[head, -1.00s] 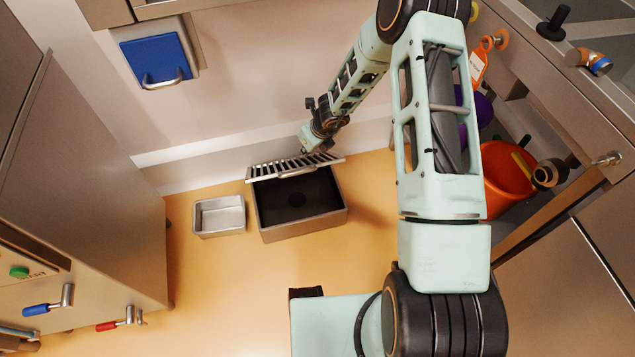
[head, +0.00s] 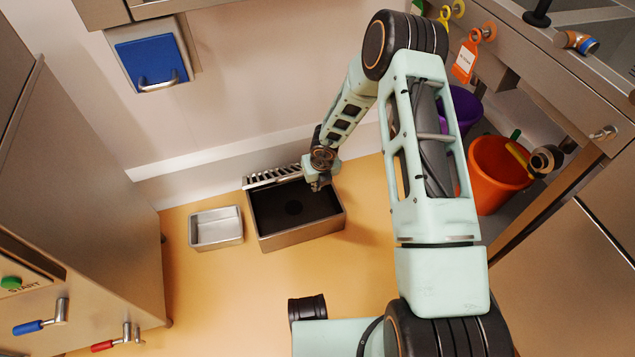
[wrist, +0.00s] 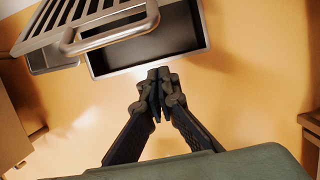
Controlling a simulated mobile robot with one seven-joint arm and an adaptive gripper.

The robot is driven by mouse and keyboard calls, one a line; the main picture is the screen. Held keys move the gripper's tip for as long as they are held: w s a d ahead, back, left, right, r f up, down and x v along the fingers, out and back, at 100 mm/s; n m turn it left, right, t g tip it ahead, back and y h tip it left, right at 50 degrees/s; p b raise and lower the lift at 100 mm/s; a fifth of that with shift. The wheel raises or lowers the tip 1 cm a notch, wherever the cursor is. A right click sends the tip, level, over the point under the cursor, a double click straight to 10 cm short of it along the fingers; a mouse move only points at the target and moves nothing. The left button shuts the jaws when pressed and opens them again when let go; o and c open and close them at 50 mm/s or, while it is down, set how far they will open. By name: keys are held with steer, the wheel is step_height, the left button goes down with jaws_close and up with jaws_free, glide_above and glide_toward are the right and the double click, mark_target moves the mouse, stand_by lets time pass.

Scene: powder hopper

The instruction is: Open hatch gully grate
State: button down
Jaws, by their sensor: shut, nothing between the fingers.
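The gully (head: 302,235) is a metal box on the floor with a dark, open inside and a round dark spot in its bottom. Its slatted grate (head: 262,180) stands raised along the back edge, against the wall side. The grate's slats (wrist: 75,20) and bar handle (wrist: 118,38) show at the upper left in the wrist view. My gripper (head: 319,187) is over the gully's back right part in the head view. In the wrist view my gripper (wrist: 160,72) is shut and empty, apart from the handle. My arm hides the grate's right end in the head view.
A small metal tray (head: 216,228) sits left of the gully. A steel cabinet (head: 75,190) stands at the left, and a bench with an orange bucket (head: 497,178) under it at the right.

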steer(key=shift+w+a+f+b, duration=0.1)
steer(key=shift+w+a, duration=0.1)
steer(key=shift+w, duration=0.45)
steer(key=shift+w+a+f+b, duration=0.1)
steer(key=shift+w+a, duration=0.05)
steer(key=shift+w, duration=0.45)
steer(key=shift+w+a+b, duration=0.1)
steer(key=shift+w+a, duration=0.1)
steer(key=shift+w, duration=0.45)
steer(key=shift+r, duration=0.15)
